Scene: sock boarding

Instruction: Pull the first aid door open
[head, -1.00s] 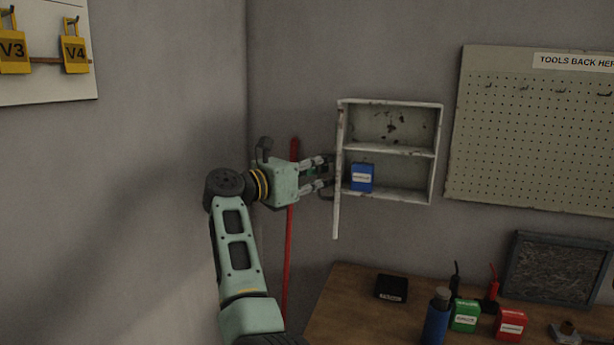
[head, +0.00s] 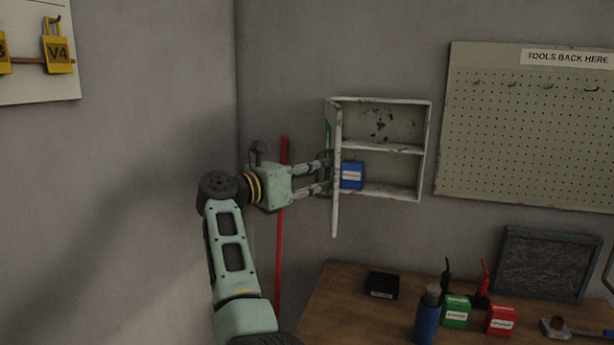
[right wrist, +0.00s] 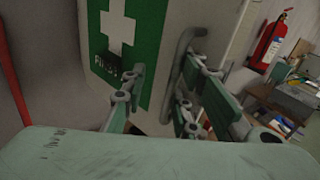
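The first aid door (head: 336,190) stands swung out from the left side of the white wall cabinet (head: 427,150), seen nearly edge-on in the head view. In the right wrist view the door (right wrist: 178,20) shows its green sign with a white cross (right wrist: 118,25) and a grey bar handle (right wrist: 178,62). My right gripper (head: 325,174) is at the door's outer face, fingers spread apart. In the right wrist view its fingers (right wrist: 165,90) are near the handle, which lies close to the right-hand ones; contact is unclear. My left gripper is out of view.
A blue box (head: 352,175) sits on the cabinet's lower shelf. Below are a wooden bench (head: 345,300) with a black box (head: 382,285), a blue bottle (head: 427,318), and green and red boxes. A red pole (head: 280,240) stands behind my right gripper.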

